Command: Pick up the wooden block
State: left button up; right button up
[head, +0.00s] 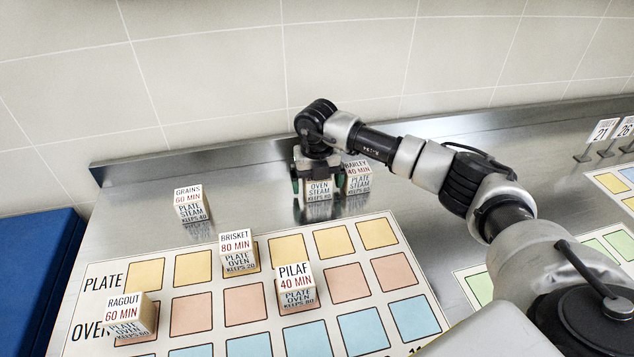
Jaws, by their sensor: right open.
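Several wooden blocks with printed labels stand on the steel counter and its chart. My right gripper (318,188) points down at the back of the counter, its fingers open on either side of a block (320,189) reading "OVEN STEAM"; the gripper hides this block's top. I cannot tell whether the fingers touch it. The barley block (358,177) stands just right of the gripper. The grains block (190,203) stands on bare steel to the left. The brisket (238,252), pilaf (296,285) and ragout (130,315) blocks stand on the chart. My left gripper is out of view.
The chart (95,268) with rows of coloured squares covers the front of the counter (130,215). Small number signs (603,131) stand at the far right, near further charts with yellow and green squares. A tiled wall closes the back. A blue block-like surface (35,260) lies at left.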

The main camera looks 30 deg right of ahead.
jog(key=c, duration=1.1)
jog(key=shift+o, duration=0.2)
jog(key=shift+r, duration=0.1)
